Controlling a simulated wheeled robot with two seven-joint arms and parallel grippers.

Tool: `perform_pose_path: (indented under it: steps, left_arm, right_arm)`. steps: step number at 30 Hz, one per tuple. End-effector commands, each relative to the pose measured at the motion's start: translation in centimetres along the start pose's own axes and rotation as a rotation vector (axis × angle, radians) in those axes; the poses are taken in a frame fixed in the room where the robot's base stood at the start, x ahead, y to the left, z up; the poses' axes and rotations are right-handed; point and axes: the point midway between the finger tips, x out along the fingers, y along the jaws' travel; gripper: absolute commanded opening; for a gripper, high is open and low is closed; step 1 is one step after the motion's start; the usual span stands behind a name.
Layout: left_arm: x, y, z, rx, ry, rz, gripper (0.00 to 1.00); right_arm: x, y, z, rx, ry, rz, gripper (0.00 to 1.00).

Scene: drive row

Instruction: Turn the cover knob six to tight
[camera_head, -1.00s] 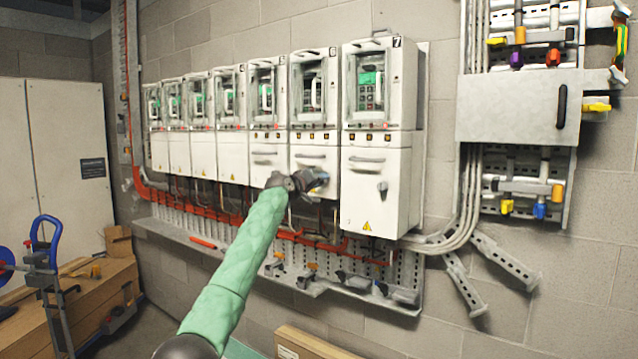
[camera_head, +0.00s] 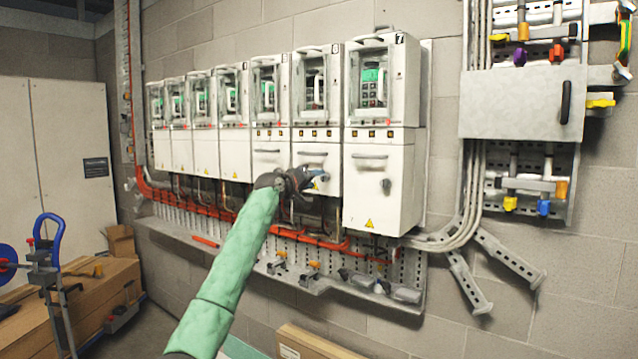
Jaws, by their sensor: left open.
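Drive six is the second cabinet from the right in the wall row; its lower white cover (camera_head: 316,164) has a grey handle near the top. My left gripper (camera_head: 311,181) is in front of the lower part of this cover, coming from the lower left on a green-sleeved arm (camera_head: 237,262). It is open. The knob of cover six cannot be made out clearly; the gripper sits over or beside that area. I cannot tell whether the fingers are around the knob or touching it. My right gripper is not in view.
Drive seven (camera_head: 398,180), with its own dark cover knob (camera_head: 386,186), stands just right of drive six. Below the row run red cables and a perforated tray (camera_head: 210,237). A grey box (camera_head: 515,105) is on the wall at right. A wooden crate (camera_head: 85,295) stands at lower left.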

Motion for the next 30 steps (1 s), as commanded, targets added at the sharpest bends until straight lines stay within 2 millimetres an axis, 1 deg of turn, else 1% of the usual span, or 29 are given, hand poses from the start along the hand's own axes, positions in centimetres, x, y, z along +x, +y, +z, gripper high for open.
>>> perform_pose_path:
  steps: [1,3,9,23,30]
  left_arm:
    - [-0.7,-0.2,0.2,0.003,0.001,0.0,0.48]
    - [-1.6,-0.1,0.1,0.002,0.001,0.0,0.48]
    - [-2.8,-0.1,0.1,0.001,0.0,0.0,0.48]
    - [-3.0,0.0,0.1,0.025,-0.003,-0.002,0.48]
    - [-3.2,-1.2,1.7,0.159,-0.097,-0.074,0.48]
  right_arm:
    - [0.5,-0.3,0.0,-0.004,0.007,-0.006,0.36]
    - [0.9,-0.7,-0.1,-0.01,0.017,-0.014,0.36]
    - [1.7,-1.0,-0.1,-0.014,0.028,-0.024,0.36]
    - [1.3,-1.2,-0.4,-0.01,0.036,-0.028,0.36]
    - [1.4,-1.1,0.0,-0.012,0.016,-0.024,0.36]
